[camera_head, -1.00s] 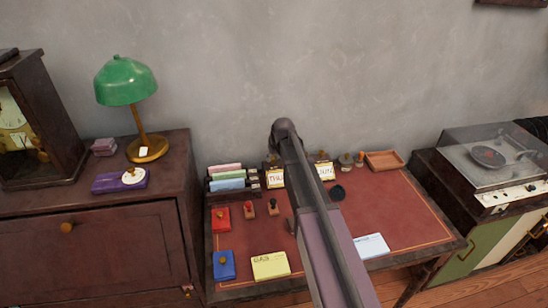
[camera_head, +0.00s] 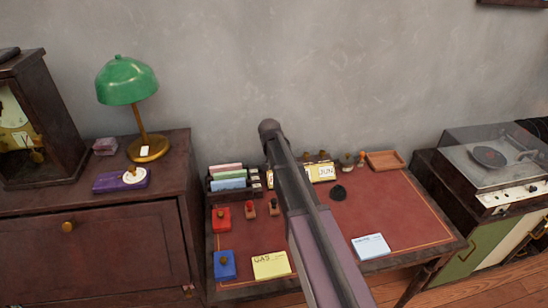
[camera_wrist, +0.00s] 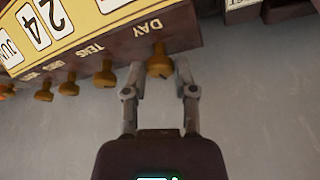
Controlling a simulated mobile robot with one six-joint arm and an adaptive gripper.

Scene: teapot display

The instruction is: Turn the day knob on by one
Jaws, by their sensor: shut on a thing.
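The calendar box (camera_wrist: 62,40) has a yellow face and shows upside down in the wrist view, with 24 and part of JUN readable. A brass day knob (camera_wrist: 159,62) sticks out of the box's dark side by the DAY label. My gripper (camera_wrist: 159,70) has one finger on each side of this knob and is shut on it. In the head view my arm covers the left part of the calendar (camera_head: 325,171); its JUN end shows. The gripper itself is hidden there.
Several similar brass knobs, including the tens knob (camera_wrist: 105,74), stand in a row beside the day knob. On the red desk (camera_head: 400,205) are a card rack (camera_head: 227,180), stamps, ink pads and an empty wooden tray (camera_head: 384,161). A green lamp (camera_head: 126,80) stands at left.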

